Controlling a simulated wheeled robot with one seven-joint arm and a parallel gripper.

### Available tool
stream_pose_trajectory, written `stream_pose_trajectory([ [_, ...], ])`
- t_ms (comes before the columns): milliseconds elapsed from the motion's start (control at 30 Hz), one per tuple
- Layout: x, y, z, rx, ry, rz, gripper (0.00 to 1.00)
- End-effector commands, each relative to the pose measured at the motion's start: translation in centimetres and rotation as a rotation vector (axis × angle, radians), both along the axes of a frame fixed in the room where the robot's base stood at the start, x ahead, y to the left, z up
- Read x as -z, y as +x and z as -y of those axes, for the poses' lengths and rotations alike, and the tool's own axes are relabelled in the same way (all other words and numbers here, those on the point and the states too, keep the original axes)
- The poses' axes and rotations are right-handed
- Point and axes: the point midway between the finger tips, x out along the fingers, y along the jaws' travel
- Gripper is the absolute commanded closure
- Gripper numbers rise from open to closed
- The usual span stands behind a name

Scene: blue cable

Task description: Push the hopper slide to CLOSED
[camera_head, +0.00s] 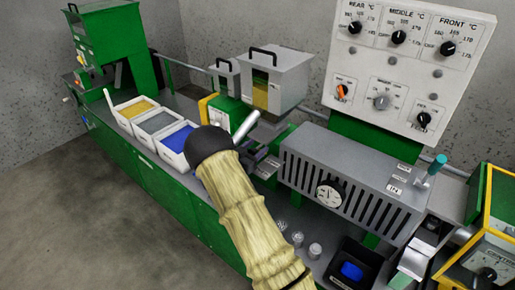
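The grey hopper (277,77) with a black handle on its lid stands on the machine at the upper middle. Yellow material shows through its front window. The hopper slide is too small or too covered to make out, so I cannot tell its position. My arm, in a beige sleeve (247,217), rises from the bottom to a black rounded joint (207,143) in front of the machine below the hopper. A silver rod (245,127) and dark parts show just right of that joint. I cannot make out my gripper's fingers or whether they touch anything.
Three white bins (135,107) with yellow, grey and blue material stand at left on the bench. A vented grey barrel cover (340,180) with a dial lies at right, below a control panel (408,65). A black tray (352,268) with something blue sits at the front.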

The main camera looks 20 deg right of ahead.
Motion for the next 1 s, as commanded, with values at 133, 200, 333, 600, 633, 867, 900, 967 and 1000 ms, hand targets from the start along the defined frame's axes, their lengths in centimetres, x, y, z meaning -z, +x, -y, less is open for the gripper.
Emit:
stream_pose_trajectory([
  [133,0.2,-0.1,-0.1,0.001,0.001,-0.003,0.48],
  [200,0.2,-0.3,-0.4,0.001,0.001,-0.003,0.48],
  [333,0.3,-0.9,-2.0,-0.004,0.002,-0.004,0.48],
  [600,0.4,-3.4,-6.4,-0.003,0.002,-0.003,0.48],
  [633,0.4,-3.7,-6.9,-0.003,0.002,-0.003,0.48],
  [867,0.3,-5.9,-10.8,-0.001,0.002,-0.001,0.48],
  [900,0.3,-6.3,-11.5,-0.001,0.001,0.0,0.48],
  [967,0.2,-6.8,-12.5,0.0,0.001,0.0,0.48],
  [1000,0.2,-7.2,-13.1,-0.001,0.001,0.0,0.48],
])
